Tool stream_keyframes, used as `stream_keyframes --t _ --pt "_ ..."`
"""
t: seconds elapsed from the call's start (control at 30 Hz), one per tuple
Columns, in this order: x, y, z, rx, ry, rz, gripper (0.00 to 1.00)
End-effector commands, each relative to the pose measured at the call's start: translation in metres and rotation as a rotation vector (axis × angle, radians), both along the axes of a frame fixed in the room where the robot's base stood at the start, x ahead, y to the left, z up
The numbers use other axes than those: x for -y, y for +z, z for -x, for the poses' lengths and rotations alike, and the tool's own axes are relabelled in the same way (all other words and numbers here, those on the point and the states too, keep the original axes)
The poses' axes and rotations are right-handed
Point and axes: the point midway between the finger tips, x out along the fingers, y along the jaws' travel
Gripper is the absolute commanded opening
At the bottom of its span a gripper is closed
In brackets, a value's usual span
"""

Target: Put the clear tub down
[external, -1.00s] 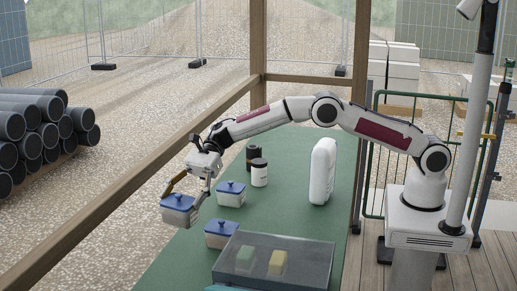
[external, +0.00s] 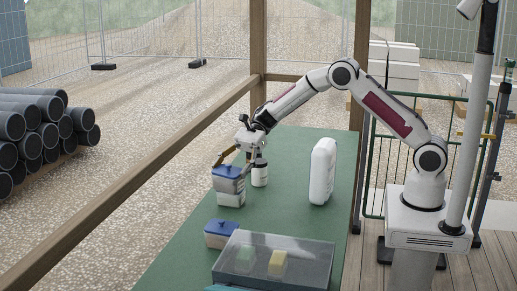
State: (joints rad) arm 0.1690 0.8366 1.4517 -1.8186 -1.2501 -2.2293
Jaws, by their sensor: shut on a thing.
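My gripper (external: 230,162) is shut on a clear tub (external: 228,185) with a blue lid, over the left part of the green table. The held tub looks upright. A second tub (external: 231,200) shows directly below it, its lid hidden by the held one. I cannot tell whether the two touch. A third blue-lidded tub (external: 221,235) stands apart, nearer the front.
A white dark-capped jar (external: 259,173) stands just right of the held tub. A large white jug (external: 322,171) stands farther right on the green table (external: 285,215). A grey see-through case (external: 311,259) with green and yellow blocks is in front.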

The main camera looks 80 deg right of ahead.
Motion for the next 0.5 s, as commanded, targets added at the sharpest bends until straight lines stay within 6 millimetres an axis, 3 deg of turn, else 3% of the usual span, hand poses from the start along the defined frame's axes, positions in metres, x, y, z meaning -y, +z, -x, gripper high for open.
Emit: stream_keyframes --t 0.2,0.5 --pt "0.025 -0.005 0.044 -0.001 0.038 -0.002 0.21" --pt "0.026 -0.016 0.111 0.000 0.150 -0.002 0.21"
